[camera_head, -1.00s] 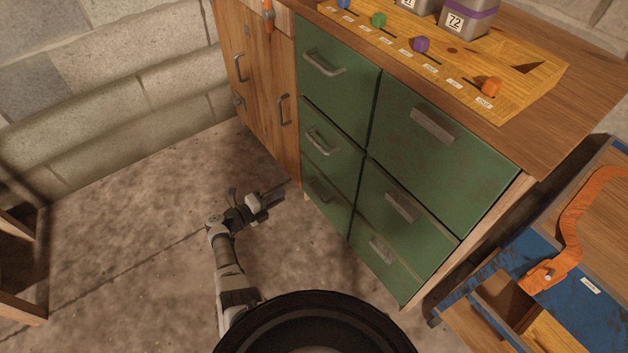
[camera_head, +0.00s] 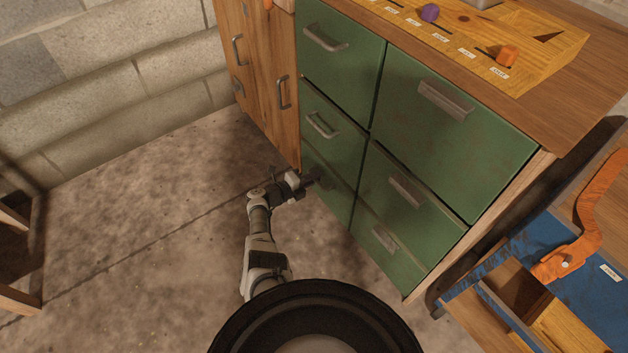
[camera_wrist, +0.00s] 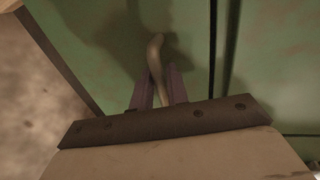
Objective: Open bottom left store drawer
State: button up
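The bottom left store drawer (camera_head: 330,193) is the lowest green front in the left column of the cabinet. It looks closed, flush with the fronts around it. My gripper (camera_head: 318,176) is at its front and hides its handle in the head view. In the wrist view the curved metal handle (camera_wrist: 156,52) stands out from the green front, and my gripper's two fingers (camera_wrist: 160,88) lie on either side of it. The gap between them is narrow. I cannot tell whether the fingers press on the handle.
The other green drawers, such as the middle left one (camera_head: 331,128) and the bottom right one (camera_head: 385,246), look closed. A wooden cabinet (camera_head: 262,85) adjoins on the left. A blue bench (camera_head: 570,270) stands at the right. The floor (camera_head: 170,230) at left is clear.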

jog(key=shift+w+d, duration=0.15)
grip_shut()
jog(key=f+p+v, duration=0.1)
jog(key=f+v, duration=0.1)
jog(key=v, duration=0.8)
jog(key=f+p+v, duration=0.1)
jog(key=f+v, duration=0.1)
jog(key=v, duration=0.9)
jog(key=shift+s+a+f, duration=0.25)
jog(key=shift+s+a, duration=0.15)
jog(key=shift+a, duration=0.1)
grip_release()
